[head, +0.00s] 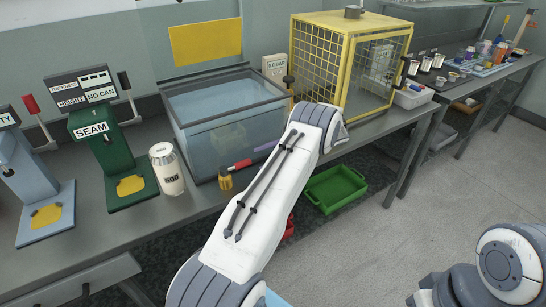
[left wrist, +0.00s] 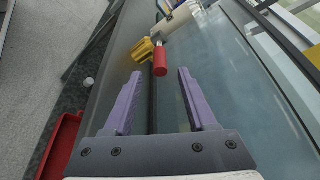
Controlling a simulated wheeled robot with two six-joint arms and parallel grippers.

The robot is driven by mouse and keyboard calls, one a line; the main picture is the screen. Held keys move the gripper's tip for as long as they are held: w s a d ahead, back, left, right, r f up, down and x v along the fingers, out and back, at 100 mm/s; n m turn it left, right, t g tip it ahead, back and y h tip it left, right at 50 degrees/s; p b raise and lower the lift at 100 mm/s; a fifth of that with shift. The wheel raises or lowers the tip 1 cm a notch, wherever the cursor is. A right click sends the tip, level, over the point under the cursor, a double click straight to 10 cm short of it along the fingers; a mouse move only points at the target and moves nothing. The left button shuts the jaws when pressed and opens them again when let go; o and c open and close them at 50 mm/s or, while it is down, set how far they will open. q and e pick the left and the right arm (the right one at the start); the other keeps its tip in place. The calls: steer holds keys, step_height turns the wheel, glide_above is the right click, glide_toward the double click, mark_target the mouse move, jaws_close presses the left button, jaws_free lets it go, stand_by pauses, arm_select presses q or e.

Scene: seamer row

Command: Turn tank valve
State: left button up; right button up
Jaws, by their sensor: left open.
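The tank (head: 215,110) is a clear, open-topped box of bluish water on the bench. Its valve has a yellow body (head: 225,180) low at the tank's front and a red handle (head: 240,164) pointing right. In the left wrist view the yellow body (left wrist: 143,50) and red handle (left wrist: 160,60) lie ahead of my left gripper (left wrist: 158,73). Its purple fingers are open, with the handle's end near the gap between the tips. I cannot tell whether they touch. In the head view my arm hides most of that gripper (head: 265,146). My right gripper is out of view.
A white can marked 500 (head: 166,170) stands left of the valve. A green seamer (head: 110,160) is farther left, and a yellow mesh cage (head: 350,60) is right of the tank. A green crate (head: 335,188) sits below the bench. Open floor lies at right.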

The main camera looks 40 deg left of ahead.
arm_select(q)
steer(key=shift+v, duration=1.45)
steer(key=shift+r, duration=0.1)
steer(key=s+d+r+m+t+h+p, duration=0.25)
steer(key=d+r+m+t, duration=0.2)
steer(key=d, duration=0.65)
steer(key=s+d+r+m+t+h+p, duration=0.15)
steer(key=s+d+r+m+t, duration=0.35)
steer(key=d, duration=0.6)
steer(key=s+d+r+m+t+h+p, duration=0.1)
steer(key=s+d+r+h, duration=0.1)
steer(key=s+d, duration=0.4)
steer(key=s+d+r+t+h+p, duration=0.1)
steer(key=s+d+h, duration=0.3)
steer(key=s, duration=0.9)
steer(key=d+r+p, duration=0.1)
steer(key=d, duration=0.2)
steer(key=shift+s+r+m+t+h+p, duration=0.15)
steer(key=shift+r+m+t+h+p, duration=0.15)
steer(key=shift+m+t+h, duration=0.1)
